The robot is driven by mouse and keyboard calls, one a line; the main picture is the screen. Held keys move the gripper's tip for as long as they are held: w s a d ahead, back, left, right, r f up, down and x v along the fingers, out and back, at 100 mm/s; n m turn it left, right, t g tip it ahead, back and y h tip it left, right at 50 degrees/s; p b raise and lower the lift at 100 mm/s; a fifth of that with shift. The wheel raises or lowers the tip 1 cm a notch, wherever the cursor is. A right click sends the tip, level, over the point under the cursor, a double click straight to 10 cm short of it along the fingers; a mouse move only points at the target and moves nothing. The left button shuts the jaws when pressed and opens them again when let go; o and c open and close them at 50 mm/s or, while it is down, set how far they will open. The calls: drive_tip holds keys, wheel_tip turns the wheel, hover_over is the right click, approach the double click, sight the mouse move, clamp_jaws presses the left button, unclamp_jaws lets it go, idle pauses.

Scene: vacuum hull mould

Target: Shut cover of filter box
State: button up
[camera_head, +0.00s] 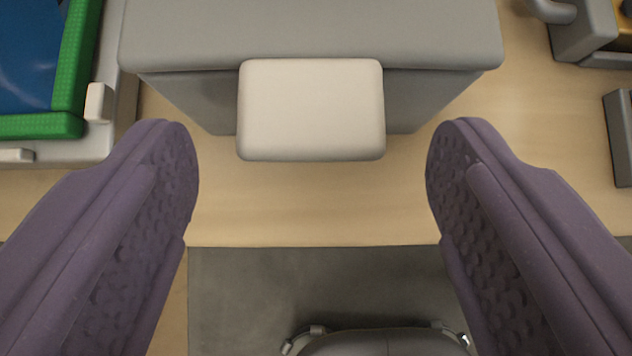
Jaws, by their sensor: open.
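A grey box (195,98), which looks like the filter box, stands on the wooden surface at the top middle. A lighter grey slab, which looks like its cover (310,25), lies over its top and overhangs the front. A pale cream block (310,110) sticks out from the front edge of the cover like a handle or tab. My gripper (312,170) is open, its two purple textured fingers wide apart. The fingers are left and right of the cream block, apart from it, with nothing between them. Whether the cover is fully down cannot be told from this angle.
A green-edged frame (72,70) with a blue sheet (25,55) stands at the upper left. Grey metal parts (585,30) stand at the upper right. The wooden surface (310,205) in front of the box is clear, with a dark grey area below it.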

drive_tip(key=p+v, duration=0.3)
drive_tip(key=v, duration=0.3)
drive_tip(key=shift+s+r, duration=0.15)
drive_tip(key=shift+s, duration=0.05)
